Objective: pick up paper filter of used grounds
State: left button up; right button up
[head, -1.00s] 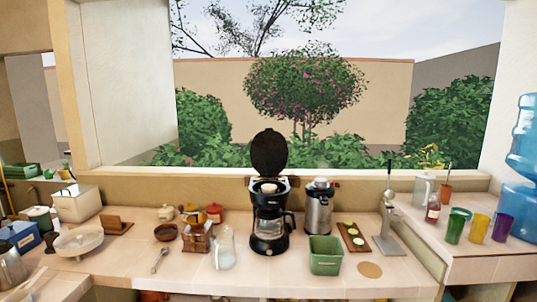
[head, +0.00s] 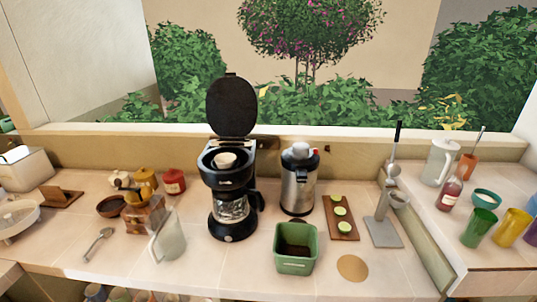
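The paper filter (head: 226,158) shows as a small pale cup shape in the open top basket of the black coffee maker (head: 232,228). The coffee maker's round black lid (head: 231,106) stands up, open. Its glass carafe (head: 231,206) sits in the machine below the basket. I cannot make out the grounds inside the filter. Neither of my grippers is in view.
A green bin (head: 295,265) with dark contents stands right of the coffee maker, near the front edge. A steel urn (head: 298,182), a board with lime slices (head: 341,228) and a lever press (head: 384,230) stand further right. A glass pitcher (head: 168,240) stands left.

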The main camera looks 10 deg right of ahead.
aim_at(227, 160)
jog(key=i+j, duration=0.1)
jog(key=j, duration=0.3)
jog(key=i+j, duration=0.15)
jog(key=j, duration=0.3)
jog(key=i+j, duration=0.1)
jog(key=j, duration=0.3)
jog(key=i+j, duration=0.15)
jog(key=j, duration=0.3)
jog(key=l+z, duration=0.05)
